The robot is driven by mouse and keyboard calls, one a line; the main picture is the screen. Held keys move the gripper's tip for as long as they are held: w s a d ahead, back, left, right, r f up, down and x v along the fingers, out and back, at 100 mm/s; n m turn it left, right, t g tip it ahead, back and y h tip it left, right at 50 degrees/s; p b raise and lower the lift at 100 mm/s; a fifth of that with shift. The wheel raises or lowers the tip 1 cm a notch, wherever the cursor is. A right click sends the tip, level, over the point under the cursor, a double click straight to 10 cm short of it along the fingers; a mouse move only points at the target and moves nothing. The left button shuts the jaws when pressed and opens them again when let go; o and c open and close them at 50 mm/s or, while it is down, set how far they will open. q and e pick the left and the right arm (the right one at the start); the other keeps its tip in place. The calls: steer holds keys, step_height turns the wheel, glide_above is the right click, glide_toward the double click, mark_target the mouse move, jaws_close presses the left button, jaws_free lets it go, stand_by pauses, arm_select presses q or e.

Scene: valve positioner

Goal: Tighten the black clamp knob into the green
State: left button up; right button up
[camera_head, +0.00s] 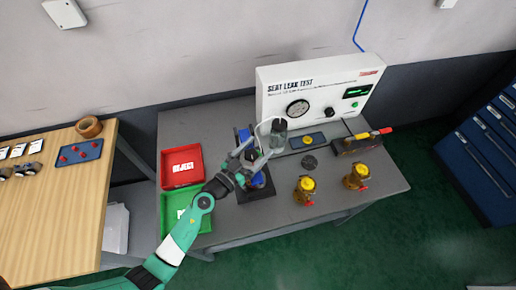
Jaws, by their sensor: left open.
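A dark clamping fixture (262,191) with blue parts stands on the grey bench, left of its middle. My left gripper (252,157) is open over this fixture and covers much of it. The black clamp knob is not clearly visible; it may be hidden behind my gripper. I cannot tell whether my fingers touch anything. No green mark on the fixture can be made out. My right gripper is not in view.
A white SEAT LEAK TEST panel (290,87) stands behind, with a clear cylinder (278,137) in front. Two brass valves (305,188) (356,176) stand to the right. A red REJECT tray (181,150) and a green tray (176,226) lie left.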

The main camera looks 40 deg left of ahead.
arm_select(q)
steer(key=shift+w, duration=0.3)
steer(key=shift+c, duration=0.3)
jaws_close()
